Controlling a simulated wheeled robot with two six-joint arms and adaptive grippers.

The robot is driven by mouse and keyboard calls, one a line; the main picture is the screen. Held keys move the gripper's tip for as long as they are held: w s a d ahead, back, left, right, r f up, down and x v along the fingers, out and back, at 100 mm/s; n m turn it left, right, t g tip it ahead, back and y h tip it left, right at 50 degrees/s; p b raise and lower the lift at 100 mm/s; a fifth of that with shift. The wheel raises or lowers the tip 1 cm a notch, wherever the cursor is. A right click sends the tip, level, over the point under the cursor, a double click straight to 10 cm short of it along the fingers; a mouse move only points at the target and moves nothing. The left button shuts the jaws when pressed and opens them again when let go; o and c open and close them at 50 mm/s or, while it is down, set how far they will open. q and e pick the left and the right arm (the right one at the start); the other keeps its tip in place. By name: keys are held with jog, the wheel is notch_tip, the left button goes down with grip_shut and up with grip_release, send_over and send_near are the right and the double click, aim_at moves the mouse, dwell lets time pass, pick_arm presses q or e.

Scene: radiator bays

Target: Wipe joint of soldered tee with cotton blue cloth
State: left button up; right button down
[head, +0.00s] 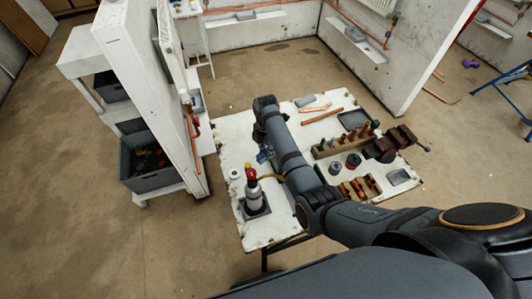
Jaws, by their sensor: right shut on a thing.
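My right arm reaches over the white worktable (232,132), and its gripper (262,148) is small and partly hidden behind my own forearm. It is shut on a bit of blue cloth (262,157), low over the left part of the table. Copper pieces (315,107) and a copper tube (322,117) lie on the table to the right of the gripper, apart from it. Which piece is the soldered tee, and its joint, I cannot make out. Copper pipework (192,130) also runs on the white partition at left. My left gripper is not in view.
A grey crate (150,165) sits on the left shelf. Floor at left is clear.

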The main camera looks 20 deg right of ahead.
jog(key=shift+r, duration=1.85)
jog(key=shift+r, duration=0.1)
